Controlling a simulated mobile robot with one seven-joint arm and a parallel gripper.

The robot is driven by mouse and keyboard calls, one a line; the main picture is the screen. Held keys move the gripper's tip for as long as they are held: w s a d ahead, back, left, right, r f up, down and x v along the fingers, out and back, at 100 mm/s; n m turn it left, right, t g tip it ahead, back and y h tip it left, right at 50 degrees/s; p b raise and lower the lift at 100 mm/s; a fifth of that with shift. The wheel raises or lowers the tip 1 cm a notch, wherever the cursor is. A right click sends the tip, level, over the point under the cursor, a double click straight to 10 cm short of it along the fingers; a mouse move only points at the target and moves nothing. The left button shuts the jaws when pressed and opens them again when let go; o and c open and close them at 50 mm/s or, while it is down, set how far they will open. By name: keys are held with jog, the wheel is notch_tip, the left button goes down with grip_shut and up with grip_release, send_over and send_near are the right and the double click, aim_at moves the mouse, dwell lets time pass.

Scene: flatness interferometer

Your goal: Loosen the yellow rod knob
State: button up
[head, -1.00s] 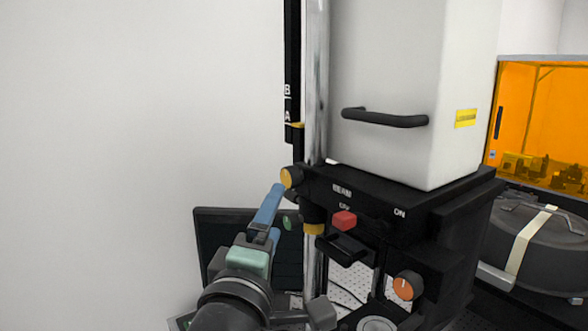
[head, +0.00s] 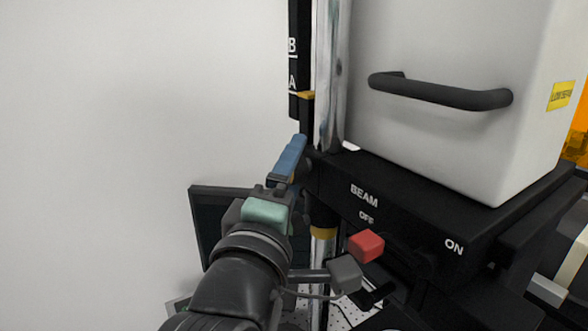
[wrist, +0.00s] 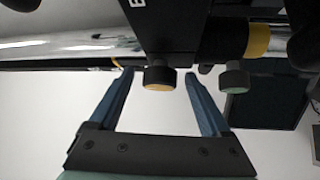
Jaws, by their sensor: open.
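The yellow rod knob (wrist: 158,79) has a dark rim and a yellow face. In the wrist view it appears between the tips of the two blue fingers of my gripper (wrist: 160,76), with a gap on each side. I cannot tell how deep the fingers reach along it. In the head view my gripper (head: 294,146) is open at the left end of the black beam housing (head: 345,180), beside the shiny rod (head: 330,75), and the knob is hidden behind it. A green-faced knob (wrist: 234,79) sits just right of the right finger in the wrist view.
A red switch (head: 366,246) stands on the housing front by the BEAM, OFF and ON labels. A white cover with a black handle (head: 440,93) rises above. A dark monitor (head: 208,222) is behind my arm. The space at left, before the wall, is clear.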

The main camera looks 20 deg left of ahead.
jog(key=shift+s, duration=0.1)
jog(key=shift+c, duration=1)
grip_shut()
jog(key=shift+f, duration=0.1)
